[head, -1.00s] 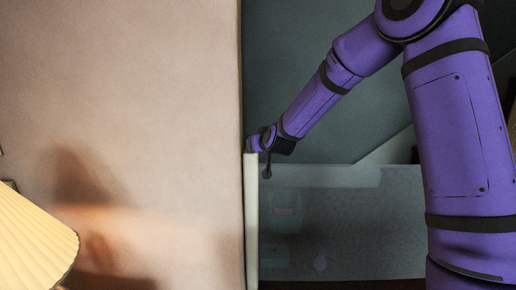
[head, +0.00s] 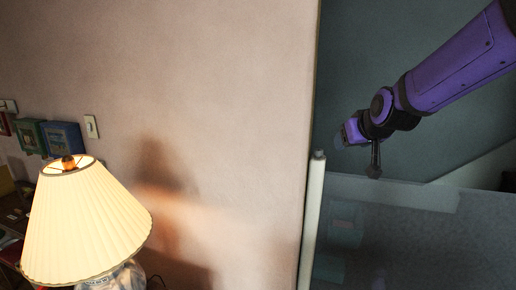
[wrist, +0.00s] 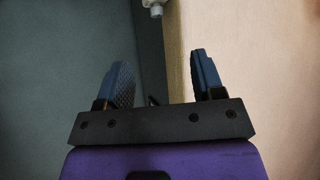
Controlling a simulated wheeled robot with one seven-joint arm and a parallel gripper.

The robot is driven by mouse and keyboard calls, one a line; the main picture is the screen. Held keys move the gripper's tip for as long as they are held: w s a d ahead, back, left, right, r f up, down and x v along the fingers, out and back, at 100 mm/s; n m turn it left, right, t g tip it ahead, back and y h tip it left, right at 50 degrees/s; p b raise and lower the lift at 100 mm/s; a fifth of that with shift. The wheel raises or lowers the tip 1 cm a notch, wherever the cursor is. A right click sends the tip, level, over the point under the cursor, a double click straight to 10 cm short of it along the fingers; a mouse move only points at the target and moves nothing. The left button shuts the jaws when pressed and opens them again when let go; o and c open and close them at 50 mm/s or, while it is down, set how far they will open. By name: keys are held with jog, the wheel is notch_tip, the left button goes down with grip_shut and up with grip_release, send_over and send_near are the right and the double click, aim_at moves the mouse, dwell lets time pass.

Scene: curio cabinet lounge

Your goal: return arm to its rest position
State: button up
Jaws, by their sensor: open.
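My gripper (wrist: 160,75) shows in the wrist view with its two dark blue fingers spread apart and nothing between them. In the head view, my purple arm reaches in from the upper right, and its wrist end is in front of the dark teal wall, right of the wall corner. The fingers themselves are hard to make out in the head view. No object is held.
A lit table lamp (head: 85,222) stands at the lower left. A pale post (head: 312,222) rises at the wall corner, left of my arm. A grey translucent panel (head: 420,245) lies below my arm. Small framed items (head: 62,138) and a light switch (head: 91,127) are at far left.

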jog(key=s+d+m+g, duration=0.1)
jog(key=s+d+g, duration=0.1)
jog(key=s, duration=1.4)
jog(key=s+d+r+m+g+h, duration=0.1)
jog(key=s+d+g, duration=0.2)
jog(key=s, duration=1.3)
jog(key=shift+d+r, duration=0.3)
jog(key=shift+d, duration=0.2)
